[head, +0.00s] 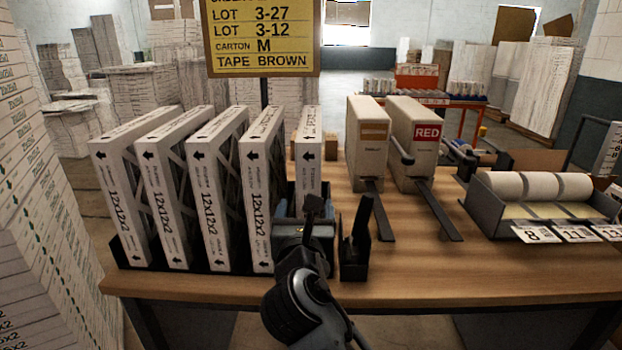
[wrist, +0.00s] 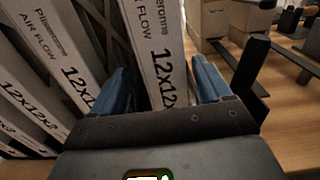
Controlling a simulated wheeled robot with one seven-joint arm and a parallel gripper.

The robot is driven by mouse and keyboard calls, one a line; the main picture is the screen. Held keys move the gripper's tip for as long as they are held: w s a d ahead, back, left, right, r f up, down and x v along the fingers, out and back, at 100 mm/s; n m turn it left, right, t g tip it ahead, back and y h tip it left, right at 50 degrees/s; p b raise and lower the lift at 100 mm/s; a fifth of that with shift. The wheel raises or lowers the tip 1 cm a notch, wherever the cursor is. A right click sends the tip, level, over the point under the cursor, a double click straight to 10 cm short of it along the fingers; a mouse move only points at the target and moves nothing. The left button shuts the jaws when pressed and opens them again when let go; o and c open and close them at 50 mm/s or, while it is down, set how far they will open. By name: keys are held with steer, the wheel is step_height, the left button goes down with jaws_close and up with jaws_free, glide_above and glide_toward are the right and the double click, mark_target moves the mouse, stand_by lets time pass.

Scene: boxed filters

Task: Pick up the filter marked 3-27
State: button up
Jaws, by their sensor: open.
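Several white boxed filters marked 12x12x2 stand upright in a row in a dark rack (head: 130,256). I cannot read 3-27 on any filter in either view. My gripper (head: 305,208) is in front of the rightmost filter (head: 308,140) and hides its lower part. In the wrist view my gripper (wrist: 157,88) is open, with one blue finger on each side of a filter's printed edge (wrist: 155,45). I cannot tell whether the fingers touch it. Another filter (wrist: 50,45) stands to the left of the left finger.
A yellow sign (head: 264,38) lists lots 3-27 and 3-12, carton M, tape brown. A black upright holder (head: 355,245) stands close to my gripper's right. Two carton dispensers (head: 368,140), one marked RED (head: 427,132), and a tray with white rolls (head: 485,215) are further right. The wooden table's (head: 430,270) front right is clear.

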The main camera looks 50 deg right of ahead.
steer(key=p+x, duration=0.1)
steer(key=x, duration=0.5)
steer(key=shift+s+d+f, duration=0.15)
steer(key=shift+s, duration=0.1)
steer(key=c, duration=1.1)
